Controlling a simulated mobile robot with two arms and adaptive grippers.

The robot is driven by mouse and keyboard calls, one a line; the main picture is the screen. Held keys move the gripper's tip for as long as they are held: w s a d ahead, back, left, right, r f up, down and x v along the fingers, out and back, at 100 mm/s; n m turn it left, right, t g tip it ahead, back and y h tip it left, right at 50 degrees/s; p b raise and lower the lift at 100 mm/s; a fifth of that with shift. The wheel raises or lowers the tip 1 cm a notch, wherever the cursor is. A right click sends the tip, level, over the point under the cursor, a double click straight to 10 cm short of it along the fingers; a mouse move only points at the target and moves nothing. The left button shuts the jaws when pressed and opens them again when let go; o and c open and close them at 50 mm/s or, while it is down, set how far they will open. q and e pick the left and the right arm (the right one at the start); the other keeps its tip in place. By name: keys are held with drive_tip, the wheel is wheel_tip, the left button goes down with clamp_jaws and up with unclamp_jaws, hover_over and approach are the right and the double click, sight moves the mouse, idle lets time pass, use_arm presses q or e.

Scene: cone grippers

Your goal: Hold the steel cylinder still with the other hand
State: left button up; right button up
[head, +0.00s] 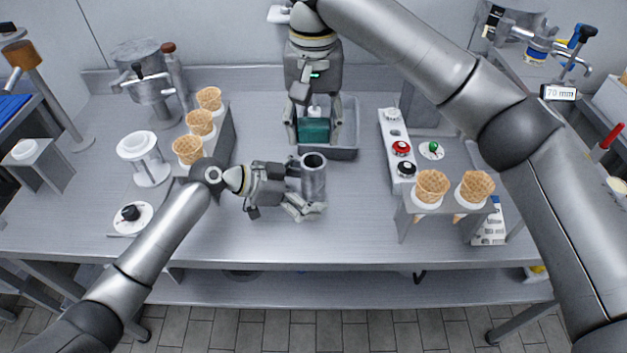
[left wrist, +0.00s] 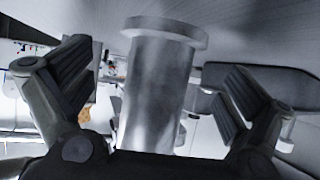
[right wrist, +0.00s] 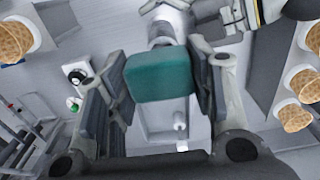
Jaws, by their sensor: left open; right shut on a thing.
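The steel cylinder (head: 314,178) stands upright on the steel table, its open top facing up in the head view. My left gripper (head: 307,190) is open, with its fingers on either side of the cylinder. In the left wrist view the cylinder (left wrist: 157,90) stands between the spread fingers, with gaps showing on both sides. My right gripper (head: 313,122) is shut on a dark green block (head: 314,131), which it holds over the grey tray. The block (right wrist: 160,74) fills the space between the fingers in the right wrist view.
The grey tray (head: 348,150) lies behind the cylinder. A stand with several cones (head: 188,150) is at left; a rack with two cones (head: 432,186) is at right. A button panel (head: 397,140) stands right of the tray. The table front is clear.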

use_arm(q)
drive_tip(key=v, duration=1.2)
drive_tip(key=shift+f, duration=0.1)
drive_tip(key=shift+s, duration=0.1)
